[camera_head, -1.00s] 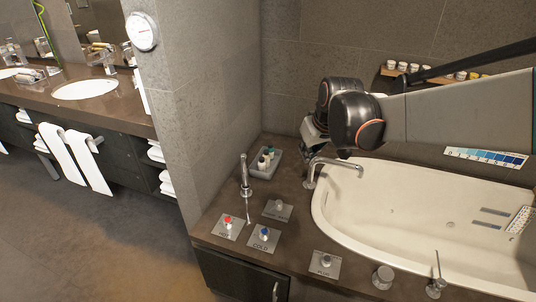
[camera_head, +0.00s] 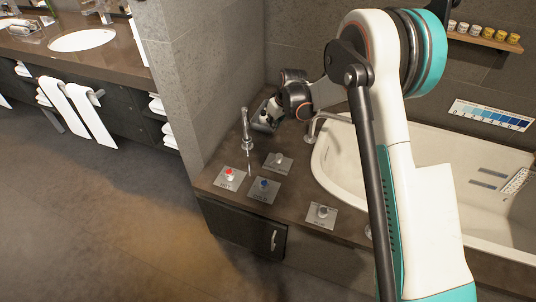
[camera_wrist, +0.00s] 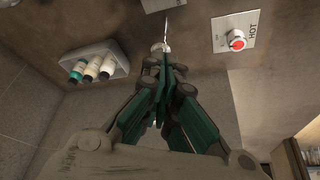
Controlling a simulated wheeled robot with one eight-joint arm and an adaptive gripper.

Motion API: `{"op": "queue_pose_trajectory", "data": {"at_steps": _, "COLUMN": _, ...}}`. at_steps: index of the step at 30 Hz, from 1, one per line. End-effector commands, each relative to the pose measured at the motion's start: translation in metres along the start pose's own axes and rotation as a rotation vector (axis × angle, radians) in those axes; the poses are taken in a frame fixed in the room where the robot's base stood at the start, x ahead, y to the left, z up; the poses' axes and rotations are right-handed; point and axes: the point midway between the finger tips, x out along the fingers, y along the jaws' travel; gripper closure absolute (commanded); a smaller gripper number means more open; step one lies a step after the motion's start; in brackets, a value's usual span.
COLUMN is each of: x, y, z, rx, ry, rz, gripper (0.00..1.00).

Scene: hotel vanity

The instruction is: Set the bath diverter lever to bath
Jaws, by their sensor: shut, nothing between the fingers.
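I cannot tell for sure which fitting is the bath diverter lever. A grey knob on a metal plate (camera_head: 278,161) stands behind the red HOT knob (camera_head: 230,175) and the blue COLD knob (camera_head: 263,184); its label is unreadable. A slim upright chrome fitting (camera_head: 245,128) stands left of my gripper (camera_head: 268,115); in the wrist view it (camera_wrist: 160,46) shows just beyond my fingertips. My gripper (camera_wrist: 167,68) is shut and empty, above the counter's back left part. Whether it touches the fitting is unclear. My arm hides the tub's front left rim.
A grey tray with small bottles (camera_wrist: 95,65) lies close to my gripper. The curved tub spout (camera_head: 314,122) stands to its right. The PLUG knob (camera_head: 322,211) is nearer the front.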

Motion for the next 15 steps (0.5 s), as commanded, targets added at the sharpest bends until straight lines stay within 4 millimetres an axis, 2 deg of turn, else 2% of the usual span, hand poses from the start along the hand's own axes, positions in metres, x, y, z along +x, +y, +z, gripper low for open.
{"op": "queue_pose_trajectory", "data": {"at_steps": 1, "x": 0.017, "y": -0.002, "z": -0.001, "rx": -0.015, "ry": -0.004, "rz": -0.008, "gripper": 1.00}}
{"op": "queue_pose_trajectory", "data": {"at_steps": 6, "x": 0.061, "y": -0.011, "z": 0.000, "rx": -0.057, "ry": -0.013, "rz": -0.030, "gripper": 1.00}}
{"op": "queue_pose_trajectory", "data": {"at_steps": 10, "x": 0.084, "y": -0.015, "z": 0.003, "rx": -0.078, "ry": -0.019, "rz": -0.042, "gripper": 1.00}}
{"op": "queue_pose_trajectory", "data": {"at_steps": 15, "x": 0.097, "y": -0.018, "z": 0.005, "rx": -0.091, "ry": -0.022, "rz": -0.050, "gripper": 1.00}}
